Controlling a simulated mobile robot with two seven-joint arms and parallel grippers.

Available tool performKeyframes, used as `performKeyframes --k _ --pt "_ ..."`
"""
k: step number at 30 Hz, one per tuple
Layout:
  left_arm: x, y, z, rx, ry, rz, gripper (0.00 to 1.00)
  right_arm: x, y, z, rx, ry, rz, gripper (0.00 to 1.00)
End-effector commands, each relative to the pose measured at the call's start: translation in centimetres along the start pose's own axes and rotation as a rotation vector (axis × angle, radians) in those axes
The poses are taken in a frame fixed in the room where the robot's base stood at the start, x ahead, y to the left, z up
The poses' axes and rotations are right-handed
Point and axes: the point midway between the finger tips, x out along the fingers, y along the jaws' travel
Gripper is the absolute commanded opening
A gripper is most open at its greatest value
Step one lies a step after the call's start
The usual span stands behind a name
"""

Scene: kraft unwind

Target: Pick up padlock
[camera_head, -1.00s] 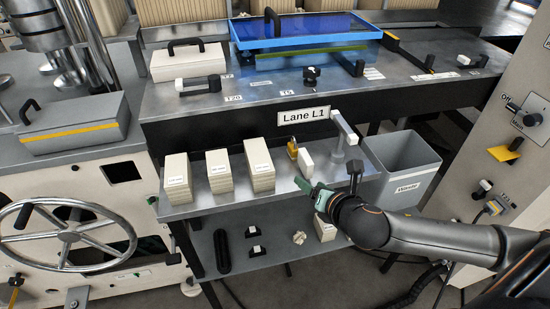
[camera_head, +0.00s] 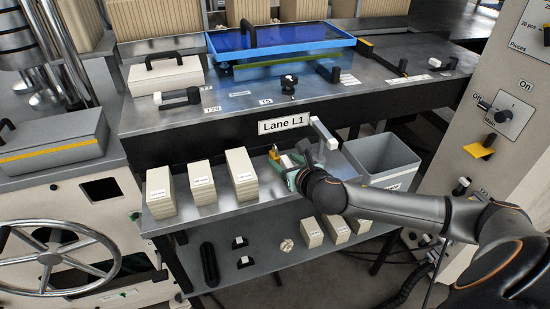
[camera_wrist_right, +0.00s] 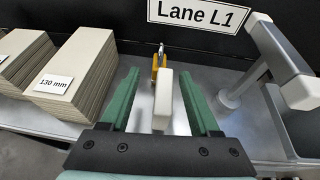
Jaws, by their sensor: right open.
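The padlock is a small yellow body with a grey shackle; in the head view the padlock (camera_head: 274,153) stands on the metal shelf under the Lane L1 sign, partly hidden by my gripper. My right gripper (camera_head: 285,167) is at the shelf in front of the padlock. In the right wrist view my right gripper (camera_wrist_right: 160,78) has its green fingers spread. The white block (camera_wrist_right: 163,103) stands between them, with gaps on both sides. My left gripper is not in view.
Stacks of pale cards (camera_head: 242,175) stand left on the shelf (camera_head: 215,207). A grey post with a white-tipped arm (camera_wrist_right: 270,60) rises close on the right. A grey bin (camera_head: 382,160) is right of the shelf. The black table front (camera_head: 200,140) is behind.

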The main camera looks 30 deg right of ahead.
Motion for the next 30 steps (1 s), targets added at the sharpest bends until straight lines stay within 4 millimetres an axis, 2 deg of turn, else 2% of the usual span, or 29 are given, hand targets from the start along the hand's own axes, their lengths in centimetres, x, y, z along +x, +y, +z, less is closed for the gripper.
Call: performKeyframes --k 9,13,20,30 --pt "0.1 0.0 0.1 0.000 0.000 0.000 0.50 4.0 0.1 -0.2 0.003 -0.001 0.000 0.62" --pt "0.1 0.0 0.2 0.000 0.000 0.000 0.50 4.7 0.1 -0.2 0.002 0.000 0.000 0.62" --pt "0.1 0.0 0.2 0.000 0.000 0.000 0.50 4.7 0.1 -0.2 0.001 0.001 0.001 0.62" --pt "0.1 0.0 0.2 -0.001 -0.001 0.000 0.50 4.7 0.1 -0.2 0.001 0.001 0.001 0.24"
